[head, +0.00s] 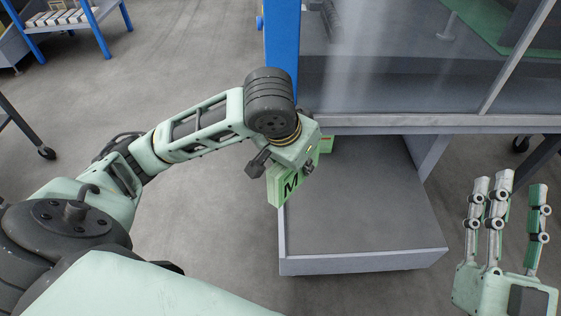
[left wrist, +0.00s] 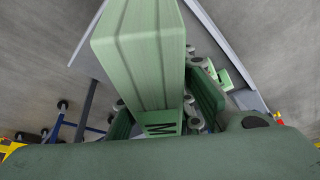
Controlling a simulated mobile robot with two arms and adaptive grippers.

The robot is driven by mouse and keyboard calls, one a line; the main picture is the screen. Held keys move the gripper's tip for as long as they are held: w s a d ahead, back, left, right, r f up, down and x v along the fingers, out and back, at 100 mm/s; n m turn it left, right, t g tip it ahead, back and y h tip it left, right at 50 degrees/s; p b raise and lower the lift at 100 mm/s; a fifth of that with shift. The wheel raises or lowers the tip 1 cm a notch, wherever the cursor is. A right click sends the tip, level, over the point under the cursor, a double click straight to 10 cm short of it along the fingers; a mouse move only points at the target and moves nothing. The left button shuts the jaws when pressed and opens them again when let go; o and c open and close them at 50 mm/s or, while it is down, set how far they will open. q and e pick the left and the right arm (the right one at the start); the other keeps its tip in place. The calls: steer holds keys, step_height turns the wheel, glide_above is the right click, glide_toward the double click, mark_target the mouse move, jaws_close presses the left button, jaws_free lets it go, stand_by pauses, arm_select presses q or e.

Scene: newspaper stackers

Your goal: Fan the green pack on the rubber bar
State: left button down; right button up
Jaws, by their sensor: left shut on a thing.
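The green pack (head: 287,187), marked with a black M, is held by my left gripper (head: 290,165) at the left edge of a grey tray. In the left wrist view the pack (left wrist: 140,60) rises long and upright from between the fingers of the left gripper (left wrist: 165,118), which are shut on it. My right gripper (head: 507,205) is at the right side of the head view, its fingers pointing up, apart and with nothing between them. I cannot make out the rubber bar for certain in either view.
A blue post (head: 282,40) and the machine's lower frame (head: 430,122) stand behind the arm. A blue-legged rack (head: 100,30) with a stack stands far left. Open floor lies left.

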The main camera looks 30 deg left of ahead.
arm_select(q)
steer(key=shift+n, duration=0.4)
steer(key=d+r, duration=0.2)
steer(key=r, duration=0.1)
steer(key=shift+w+d, duration=0.25)
steer(key=shift+w, duration=0.1)
steer(key=shift+s+a+f, duration=0.1)
steer(key=shift+a, duration=0.1)
steer(key=shift+a, duration=0.1)
